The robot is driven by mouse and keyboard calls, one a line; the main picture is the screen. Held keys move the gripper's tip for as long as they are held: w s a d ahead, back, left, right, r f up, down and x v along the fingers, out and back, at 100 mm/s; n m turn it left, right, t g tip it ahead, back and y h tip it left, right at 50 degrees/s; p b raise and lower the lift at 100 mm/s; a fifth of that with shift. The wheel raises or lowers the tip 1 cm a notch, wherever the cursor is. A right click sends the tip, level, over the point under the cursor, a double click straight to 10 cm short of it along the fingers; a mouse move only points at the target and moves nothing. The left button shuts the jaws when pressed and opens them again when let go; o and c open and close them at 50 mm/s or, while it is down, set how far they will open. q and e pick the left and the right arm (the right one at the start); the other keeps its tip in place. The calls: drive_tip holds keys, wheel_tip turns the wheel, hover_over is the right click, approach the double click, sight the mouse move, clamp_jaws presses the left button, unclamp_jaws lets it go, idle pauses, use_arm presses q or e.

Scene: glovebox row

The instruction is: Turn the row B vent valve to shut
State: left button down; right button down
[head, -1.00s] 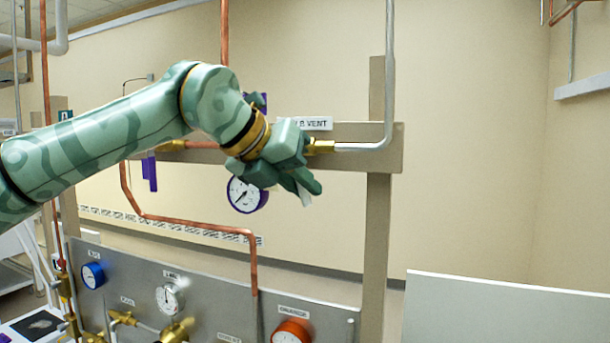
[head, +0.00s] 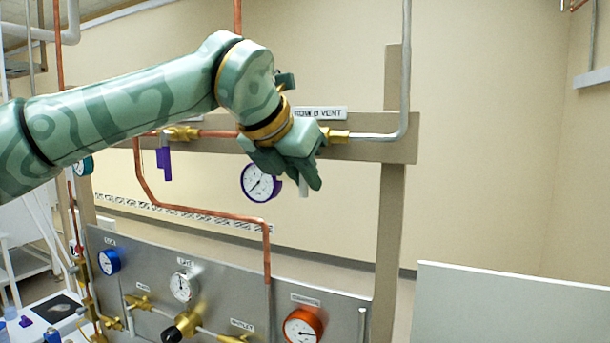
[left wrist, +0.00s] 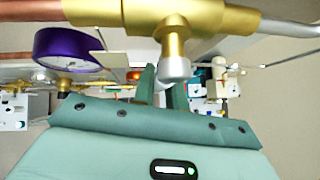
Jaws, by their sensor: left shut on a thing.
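The row B vent valve is a brass body (head: 335,136) on the pipe at the cross rail, under a "ROW B VENT" label (head: 320,112). My left gripper (head: 304,184) is at the valve, its fingers pointing down and shut on the valve's handle. A pale handle tip (head: 304,191) shows at the fingers, pointing about straight down; the rest of the handle is hidden. In the left wrist view the brass valve (left wrist: 172,25) crosses the top, with a grey-capped stem (left wrist: 175,68) just beyond my left fingers (left wrist: 162,88). My right gripper is not in view.
A purple-rimmed gauge (head: 261,182) hangs close left of my left gripper. Another valve with a purple lever (head: 164,163) pointing down is further left. Below stands a grey panel (head: 235,275) with gauges and brass fittings.

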use_arm(q)
drive_tip(key=shift+f, duration=0.15)
drive_tip(key=c, duration=1.4)
unclamp_jaws()
drive_tip(key=shift+w+a, duration=0.1)
drive_tip(key=shift+c, duration=0.2)
drive_tip(key=shift+r, duration=0.25)
drive_tip(key=b+v, duration=0.3)
drive_tip(key=v, duration=1.3)
drive_tip(key=shift+a+f, duration=0.1)
drive_tip(key=shift+a, duration=0.05)
